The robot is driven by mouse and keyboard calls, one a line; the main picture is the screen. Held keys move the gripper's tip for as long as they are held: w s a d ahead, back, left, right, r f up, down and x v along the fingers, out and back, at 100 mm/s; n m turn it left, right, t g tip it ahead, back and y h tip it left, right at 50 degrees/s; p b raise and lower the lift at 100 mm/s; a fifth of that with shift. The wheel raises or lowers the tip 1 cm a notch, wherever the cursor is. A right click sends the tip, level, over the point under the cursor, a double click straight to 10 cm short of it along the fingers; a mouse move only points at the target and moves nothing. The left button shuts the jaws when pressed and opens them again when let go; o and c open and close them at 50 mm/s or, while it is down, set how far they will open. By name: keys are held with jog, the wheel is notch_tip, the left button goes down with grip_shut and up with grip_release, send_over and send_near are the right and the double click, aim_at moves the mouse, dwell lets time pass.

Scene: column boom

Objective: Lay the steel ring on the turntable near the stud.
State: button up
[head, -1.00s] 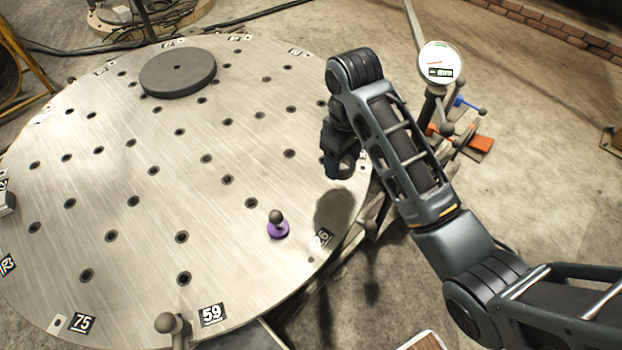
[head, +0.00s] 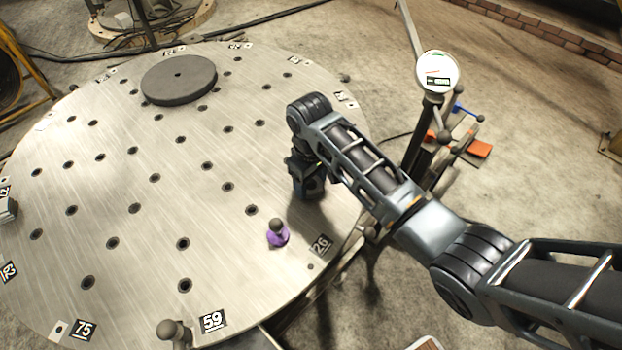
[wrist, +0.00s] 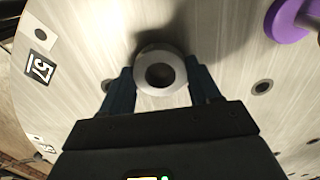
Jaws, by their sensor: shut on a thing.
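The steel ring (wrist: 160,52) shows in the wrist view between my gripper's (wrist: 160,82) two dark blue fingers, which are shut on it. In the head view my gripper (head: 308,190) is low over the right part of the turntable (head: 110,230), and the ring is hidden there. The stud (head: 277,228), a dark knob on a purple base, stands upright on the turntable, left of and nearer than my gripper. Its purple base (wrist: 290,20) also shows at the upper right of the wrist view. I cannot tell whether the ring touches the plate.
A dark round disc (head: 178,80) lies at the turntable's far side. A dial gauge (head: 437,72) on a stand rises beyond the right edge. A knob (head: 172,330) stands at the front edge. The plate around the stud is clear apart from bolt holes.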

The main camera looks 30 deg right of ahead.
aim_at(310, 184)
jog(key=o, duration=1.4)
jog(key=shift+o, duration=0.2)
notch_tip(310, 184, up, 12)
